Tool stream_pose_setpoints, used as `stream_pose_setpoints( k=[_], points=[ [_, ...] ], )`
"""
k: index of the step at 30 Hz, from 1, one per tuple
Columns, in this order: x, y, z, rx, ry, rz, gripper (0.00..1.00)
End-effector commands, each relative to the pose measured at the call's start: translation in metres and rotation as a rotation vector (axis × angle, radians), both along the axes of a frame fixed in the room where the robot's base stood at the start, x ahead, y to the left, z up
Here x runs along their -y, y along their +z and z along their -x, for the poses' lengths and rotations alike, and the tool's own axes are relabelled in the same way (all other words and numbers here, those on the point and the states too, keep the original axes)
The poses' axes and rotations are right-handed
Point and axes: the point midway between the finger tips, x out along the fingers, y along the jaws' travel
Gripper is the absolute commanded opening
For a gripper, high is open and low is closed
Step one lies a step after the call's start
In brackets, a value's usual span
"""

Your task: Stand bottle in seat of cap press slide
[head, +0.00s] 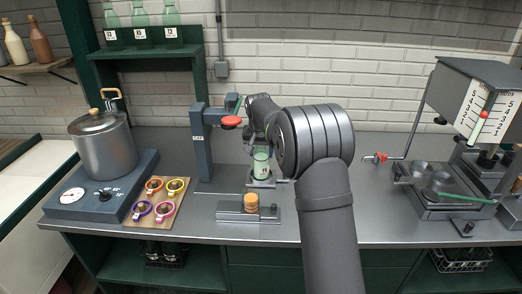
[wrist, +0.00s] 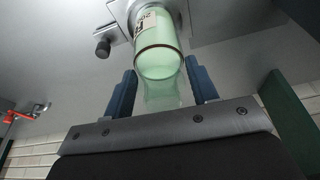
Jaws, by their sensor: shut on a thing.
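The pale green glass bottle (head: 261,166) with a white label stands upright at the seat of the cap press slide (head: 284,183). In the wrist view the bottle (wrist: 158,62) lies between the two blue fingers of my gripper (wrist: 161,86), which is shut on it. Its far end is at the grey slide plate (wrist: 205,14) with a dark knob. I cannot tell whether its base rests fully in the seat. The cap press (head: 203,150) has a red round part (head: 231,122) to the upper left of the bottle. My arm hides most of the gripper in the head view.
A grey block with an orange-brown stack (head: 250,203) stands in front of the slide. A hotplate with a pot (head: 103,150) and a board of coloured cups (head: 158,200) are left. A scaled machine (head: 480,105) stands right. Bottles (head: 141,27) fill the upper shelf.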

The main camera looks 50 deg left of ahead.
Motion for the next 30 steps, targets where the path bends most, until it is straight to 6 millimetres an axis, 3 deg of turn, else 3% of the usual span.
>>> stream_pose_setpoints(
  k=[8,9,12,18,21,30],
  points=[
    [-0.0003,0.0012,-0.0002,0.001,0.0,-0.002,0.33],
    [-0.0003,0.0012,-0.0002,0.001,0.0,-0.002,0.59],
    [-0.0003,0.001,-0.0002,0.001,0.0,-0.002,0.78],
    [-0.0002,0.0006,-0.0001,0.001,0.0,-0.001,0.78],
    [0.0001,-0.0003,0.0001,-0.001,0.0,0.001,0.65],
    [-0.0002,0.0019,0.0,0.001,0.0,-0.001,0.65]
  ],
)
